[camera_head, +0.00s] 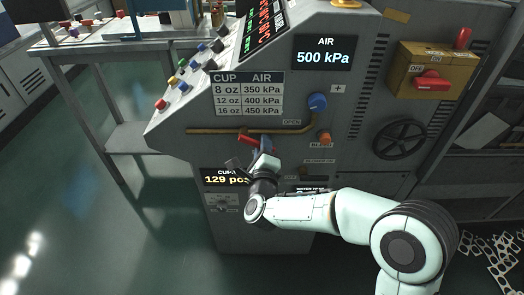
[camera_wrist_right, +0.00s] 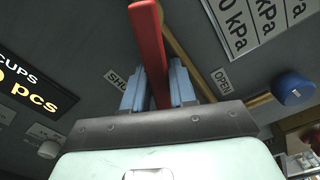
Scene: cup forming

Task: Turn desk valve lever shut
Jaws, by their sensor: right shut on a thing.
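The red valve lever (camera_head: 248,139) is on the front of the grey machine, by a brass pipe (camera_head: 215,131). My right gripper (camera_head: 264,147) reaches up to it from below. In the right wrist view the red lever (camera_wrist_right: 150,45) stands between the two blue fingers of the gripper (camera_wrist_right: 157,88), which are shut on it. There the SHUT label (camera_wrist_right: 117,78) is left of the lever, partly hidden by a finger, and the OPEN label (camera_wrist_right: 222,80) is right of it. The lever's pivot is hidden. My left gripper is not in view.
A blue knob (camera_head: 317,101) and an orange BLEED knob (camera_head: 324,137) sit right of the lever. The AIR display (camera_head: 323,53) reads 500 kPa. A black handwheel (camera_head: 400,140) and a yellow switch box (camera_head: 432,70) are further right. Open floor (camera_head: 110,230) lies left.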

